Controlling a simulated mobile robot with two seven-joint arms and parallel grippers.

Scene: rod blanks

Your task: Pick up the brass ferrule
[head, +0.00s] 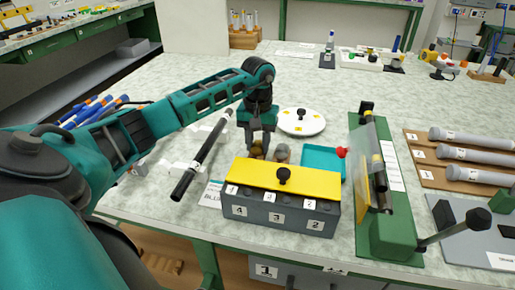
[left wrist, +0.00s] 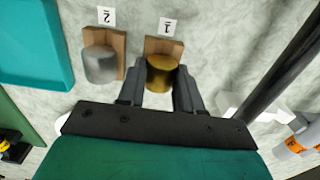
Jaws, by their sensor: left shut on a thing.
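My left gripper (head: 259,149) is behind the grey and yellow box, reaching down from above, with its fingers closed around the brass ferrule (head: 256,150). In the left wrist view the brass ferrule (left wrist: 161,73) is a short gold cylinder between the two fingertips (left wrist: 160,92). It is at the small wooden stand marked 1 (left wrist: 165,47); I cannot tell whether it still touches it. A grey ferrule (left wrist: 100,64) is at the stand marked 2, beside my gripper; it also shows in the head view (head: 282,152). My right gripper is not in view.
A grey box with a yellow lid (head: 284,174) and black knob stands in front. A black rod (head: 203,152) lies on white supports to the left. A teal tray (head: 318,160) and a green fixture (head: 385,220) are to the right. A white disc (head: 301,122) lies behind.

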